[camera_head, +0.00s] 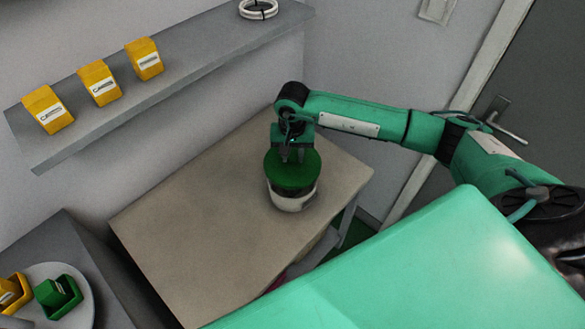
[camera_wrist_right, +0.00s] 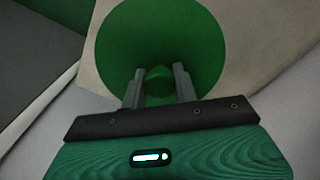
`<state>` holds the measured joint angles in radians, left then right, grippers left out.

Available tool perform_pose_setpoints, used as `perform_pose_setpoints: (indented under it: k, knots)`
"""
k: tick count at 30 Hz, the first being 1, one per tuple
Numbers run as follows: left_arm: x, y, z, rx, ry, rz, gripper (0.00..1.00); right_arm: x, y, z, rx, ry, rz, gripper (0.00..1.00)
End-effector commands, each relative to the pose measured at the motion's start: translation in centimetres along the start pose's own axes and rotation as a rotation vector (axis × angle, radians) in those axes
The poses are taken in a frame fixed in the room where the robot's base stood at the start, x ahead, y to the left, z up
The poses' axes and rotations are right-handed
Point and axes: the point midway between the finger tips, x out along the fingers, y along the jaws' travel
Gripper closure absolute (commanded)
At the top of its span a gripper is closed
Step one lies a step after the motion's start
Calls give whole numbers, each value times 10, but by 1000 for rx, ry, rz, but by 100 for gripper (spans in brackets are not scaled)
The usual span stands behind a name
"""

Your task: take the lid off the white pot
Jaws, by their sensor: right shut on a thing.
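The white pot (camera_head: 290,203) stands upright on the tan table, with a dark band around its side. Its green lid (camera_head: 287,176) sits on top of the pot, as far as the head view shows. My right gripper (camera_head: 293,157) is directly above the lid, pointing down. In the right wrist view the lid (camera_wrist_right: 150,35) is a large green disc, and the gripper (camera_wrist_right: 158,82) has its two fingers on either side of the lid's green knob (camera_wrist_right: 158,76), shut on it. The pot body is hidden in that view. My left gripper is not in view.
The tan table (camera_head: 190,235) is otherwise clear, with free room left of the pot. A grey wall shelf (camera_head: 190,72) behind holds several yellow boxes and a white ring (camera_head: 258,9). At lower left, a round plate (camera_head: 84,299) carries yellow and green items.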

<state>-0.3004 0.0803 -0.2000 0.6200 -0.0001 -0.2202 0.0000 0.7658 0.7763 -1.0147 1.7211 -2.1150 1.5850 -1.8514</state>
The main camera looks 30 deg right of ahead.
Motion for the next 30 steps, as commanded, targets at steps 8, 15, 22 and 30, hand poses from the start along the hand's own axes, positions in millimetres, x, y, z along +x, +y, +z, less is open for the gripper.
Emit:
perform_pose_setpoints:
  k: [8,15,22,30]
  knots:
    - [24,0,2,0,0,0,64,-67,0,-1,-2,6,-2,93]
    - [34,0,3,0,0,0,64,-106,0,0,-1,3,-1,93]
    - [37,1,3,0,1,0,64,-123,0,0,0,1,0,93]
    - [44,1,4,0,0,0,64,-116,-17,11,-7,-4,-4,93]
